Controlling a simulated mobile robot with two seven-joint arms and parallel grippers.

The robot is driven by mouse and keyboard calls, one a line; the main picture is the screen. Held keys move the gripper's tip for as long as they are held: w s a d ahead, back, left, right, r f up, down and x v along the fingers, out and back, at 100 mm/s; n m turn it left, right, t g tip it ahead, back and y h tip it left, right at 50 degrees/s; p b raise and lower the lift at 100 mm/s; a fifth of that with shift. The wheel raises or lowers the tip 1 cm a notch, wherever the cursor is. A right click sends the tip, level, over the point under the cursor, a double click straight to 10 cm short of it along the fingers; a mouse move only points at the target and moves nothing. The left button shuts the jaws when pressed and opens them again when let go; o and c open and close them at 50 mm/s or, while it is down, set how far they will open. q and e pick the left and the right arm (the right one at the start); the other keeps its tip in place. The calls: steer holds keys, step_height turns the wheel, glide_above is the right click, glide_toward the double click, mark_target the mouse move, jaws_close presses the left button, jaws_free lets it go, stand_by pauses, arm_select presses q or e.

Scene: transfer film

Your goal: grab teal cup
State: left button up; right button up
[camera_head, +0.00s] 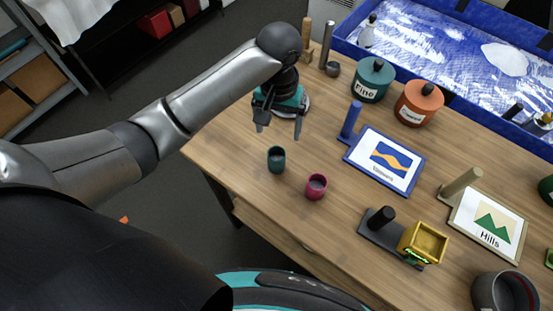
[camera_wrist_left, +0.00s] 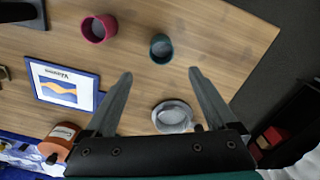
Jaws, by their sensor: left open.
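The teal cup (camera_head: 276,159) stands upright on the wooden table near its front left edge, just left of a magenta cup (camera_head: 316,187). My left gripper (camera_head: 280,130) is open and empty above the table, behind the teal cup in the head view and apart from it. In the left wrist view the teal cup (camera_wrist_left: 161,48) lies ahead of the two spread fingers (camera_wrist_left: 160,75), roughly centred between them. The magenta cup (camera_wrist_left: 99,28) is to its left there. My right gripper does not show in either view.
A blue-framed picture card (camera_head: 385,160) and a yellow box (camera_head: 423,243) stand to the right. A teal pot (camera_head: 371,80) and an orange pot (camera_head: 418,103) are behind. A blue tray (camera_head: 343,46) fills the back. The table is bare around the cups.

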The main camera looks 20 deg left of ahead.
arm_select(q)
glide_toward(276, 156)
steer(key=s+d+f, duration=0.1)
steer(key=s, duration=0.1)
steer(key=shift+a+f+b, duration=0.15)
steer(key=shift+f+b, duration=0.35)
steer(key=shift+f, duration=2.2)
jaws_close()
steer(key=shift+r, duration=0.15)
